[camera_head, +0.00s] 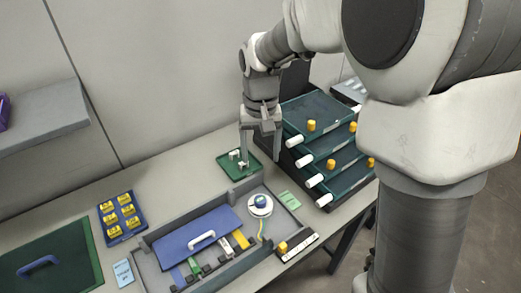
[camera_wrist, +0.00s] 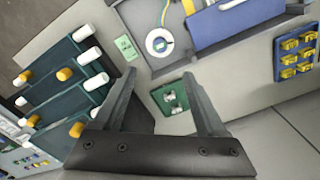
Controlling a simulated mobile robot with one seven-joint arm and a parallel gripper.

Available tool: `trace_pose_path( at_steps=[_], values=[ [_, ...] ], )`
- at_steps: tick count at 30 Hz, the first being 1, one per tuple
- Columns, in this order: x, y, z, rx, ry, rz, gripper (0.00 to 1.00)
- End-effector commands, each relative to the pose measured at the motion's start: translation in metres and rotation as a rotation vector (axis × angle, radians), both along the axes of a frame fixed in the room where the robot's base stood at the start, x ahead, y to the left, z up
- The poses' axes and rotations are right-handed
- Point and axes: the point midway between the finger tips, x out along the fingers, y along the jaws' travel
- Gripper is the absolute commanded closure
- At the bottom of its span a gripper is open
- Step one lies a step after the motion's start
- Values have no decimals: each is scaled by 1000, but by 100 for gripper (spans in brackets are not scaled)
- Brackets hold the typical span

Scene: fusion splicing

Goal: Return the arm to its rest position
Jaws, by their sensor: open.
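My gripper (camera_head: 255,151) hangs from my arm over the back of the table, its fingers pointing down above a small green tray (camera_head: 228,161). In the wrist view my gripper (camera_wrist: 164,92) is open, with its two fingers spread apart and nothing between them. The green tray also shows beyond the fingers in the wrist view (camera_wrist: 160,99), with small pale pieces (camera_wrist: 171,99) on it. In the head view, part of the tray is hidden behind my gripper.
A stacked rack of dark green trays (camera_head: 315,111) with white handles and yellow knobs stands close to the right of my gripper. A grey work tray (camera_head: 151,271) with a blue lid (camera_head: 185,240) and white round spool (camera_head: 260,205) lies in front. A blue yellow-block holder (camera_head: 124,232) sits left.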

Motion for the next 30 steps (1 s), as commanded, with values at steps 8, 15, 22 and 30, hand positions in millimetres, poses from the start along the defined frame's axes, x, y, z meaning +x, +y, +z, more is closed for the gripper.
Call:
trace_pose_path(
  at_steps=[8, 15, 22, 30],
  values=[
    [0, 0, 0, 0, 0, 0, 26],
    [-3, -5, 7, 4, -13, -2, 26],
    [-32, -37, 55, 31, -105, -11, 26],
    [-88, -79, 102, 46, -247, -21, 26]
  ],
)
